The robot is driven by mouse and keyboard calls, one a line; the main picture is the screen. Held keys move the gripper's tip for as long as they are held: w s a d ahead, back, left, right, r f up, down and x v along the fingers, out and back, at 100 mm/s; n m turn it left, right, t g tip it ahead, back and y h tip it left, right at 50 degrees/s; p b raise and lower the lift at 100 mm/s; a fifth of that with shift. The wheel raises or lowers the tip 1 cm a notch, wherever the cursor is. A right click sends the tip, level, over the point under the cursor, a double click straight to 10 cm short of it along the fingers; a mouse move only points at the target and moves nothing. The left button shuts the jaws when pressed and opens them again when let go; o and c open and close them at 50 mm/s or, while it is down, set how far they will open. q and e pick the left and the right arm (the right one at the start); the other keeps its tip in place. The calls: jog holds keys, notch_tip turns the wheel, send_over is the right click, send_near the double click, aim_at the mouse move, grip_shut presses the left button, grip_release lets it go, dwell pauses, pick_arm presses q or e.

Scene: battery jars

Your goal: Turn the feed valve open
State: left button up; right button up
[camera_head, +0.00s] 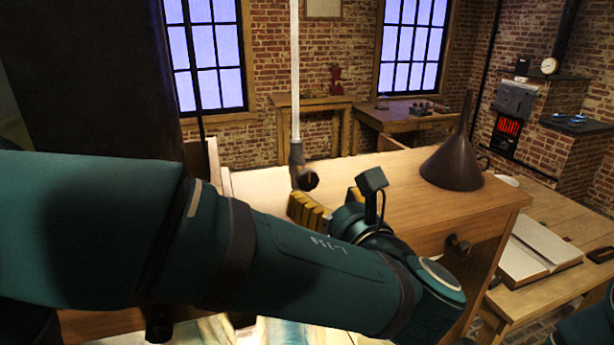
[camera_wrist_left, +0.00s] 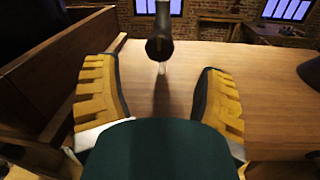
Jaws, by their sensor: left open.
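The feed valve (camera_head: 304,177) looks like the dark fitting at the lower end of a pale vertical tube (camera_head: 295,70), above the wooden bench top. In the left wrist view the dark fitting (camera_wrist_left: 159,47) hangs straight ahead, between and just beyond the fingertips. My left gripper (camera_head: 312,212) is just below and in front of it, with yellow ribbed pads. In the left wrist view my left gripper (camera_wrist_left: 160,88) is open, with nothing between its fingers. I see no contact with the valve. The handle's angle is hard to tell. My right gripper is out of view.
A dark funnel (camera_head: 452,165) stands on the bench top (camera_head: 385,185) to the right. An open book (camera_head: 535,250) lies on the lower table at right. In the left wrist view a wooden panel (camera_wrist_left: 50,75) rises close at left. The bench between valve and funnel is clear.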

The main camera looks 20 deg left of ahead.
aim_at(310, 182)
pick_arm(q)
jog(key=x, duration=0.7)
jog(key=shift+w+a, duration=0.15)
jog(key=shift+w, duration=0.05)
grip_shut()
